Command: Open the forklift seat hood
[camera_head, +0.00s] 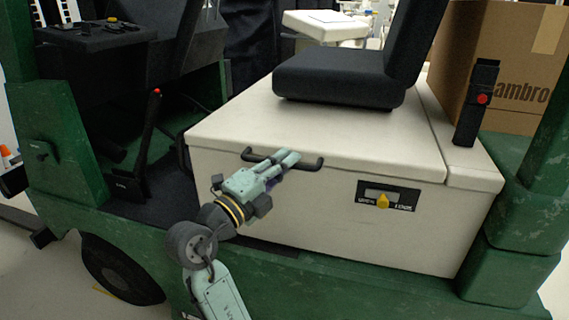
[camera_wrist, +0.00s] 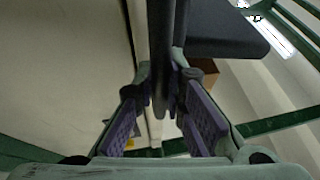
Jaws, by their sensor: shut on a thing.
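The cream seat hood (camera_head: 230,122) lies over the cream box of the green forklift, with the black seat (camera_head: 340,78) on top. Its lid looks down on the box front. A black bar handle (camera_head: 314,163) is on the hood's front edge. My gripper (camera_head: 284,158) reaches it from the front left and is shut on the bar near its middle, hiding part of it. In the wrist view, my gripper (camera_wrist: 163,82) has its purple-padded fingers on both sides of the dark handle (camera_wrist: 160,50). The seat (camera_wrist: 225,32) also shows there.
A black panel with a yellow knob (camera_head: 383,201) is on the box front, right of my gripper. A cardboard box (camera_head: 500,60) stands behind at the right. A lever with a red top (camera_head: 146,140) and the green frame (camera_head: 60,155) are at the left.

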